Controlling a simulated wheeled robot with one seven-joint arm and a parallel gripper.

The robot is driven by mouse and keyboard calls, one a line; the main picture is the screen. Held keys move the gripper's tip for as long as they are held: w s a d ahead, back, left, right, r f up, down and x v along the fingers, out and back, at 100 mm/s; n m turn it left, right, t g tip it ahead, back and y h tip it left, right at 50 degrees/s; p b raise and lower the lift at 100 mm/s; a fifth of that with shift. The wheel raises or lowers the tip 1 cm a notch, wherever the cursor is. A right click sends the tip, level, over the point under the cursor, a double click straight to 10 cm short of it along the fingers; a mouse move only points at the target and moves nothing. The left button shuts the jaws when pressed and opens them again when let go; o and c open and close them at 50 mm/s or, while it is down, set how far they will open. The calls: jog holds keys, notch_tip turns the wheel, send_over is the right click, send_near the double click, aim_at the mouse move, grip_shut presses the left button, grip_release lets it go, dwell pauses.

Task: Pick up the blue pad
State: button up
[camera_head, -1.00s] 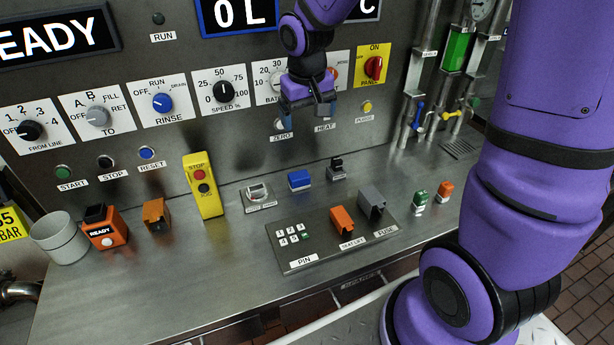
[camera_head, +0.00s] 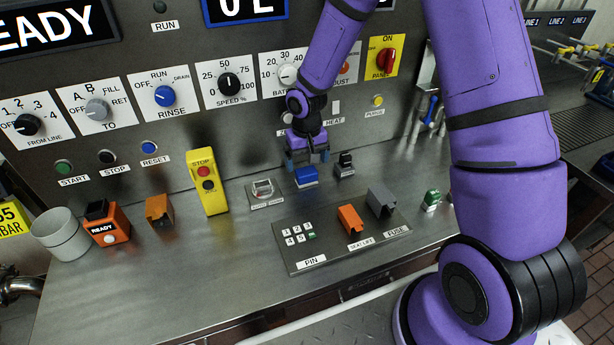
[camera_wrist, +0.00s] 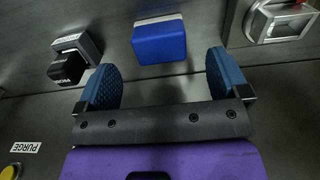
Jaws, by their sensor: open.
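The blue pad (camera_head: 306,175) is a small blue block with a pale base, on the steel worktop near the back panel. It also shows in the wrist view (camera_wrist: 159,42), near the top centre. My gripper (camera_head: 307,158) is just behind and above the pad in the head view. In the wrist view my gripper (camera_wrist: 160,75) is open, with its two blue ribbed fingers apart and nothing between them. The pad lies ahead of the fingertips, roughly centred between their lines. Whether the fingertips overlap the pad in height cannot be told.
A black rocker switch (camera_head: 344,165) stands close right of the pad. A clear-covered switch (camera_head: 263,193) is to its left. The panel with orange and grey covers (camera_head: 345,240) lies in front. The yellow stop box (camera_head: 207,183) stands further left.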

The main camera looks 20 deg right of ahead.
aim_at(306, 171)
jog(key=shift+w+f, duration=0.2)
jog(key=shift+f, duration=3.05)
jog(key=c, duration=1.1)
jog(key=shift+o, duration=0.2)
jog(key=shift+r, duration=0.1)
notch_tip(306, 171, up, 10)
jog(key=shift+f, duration=0.1)
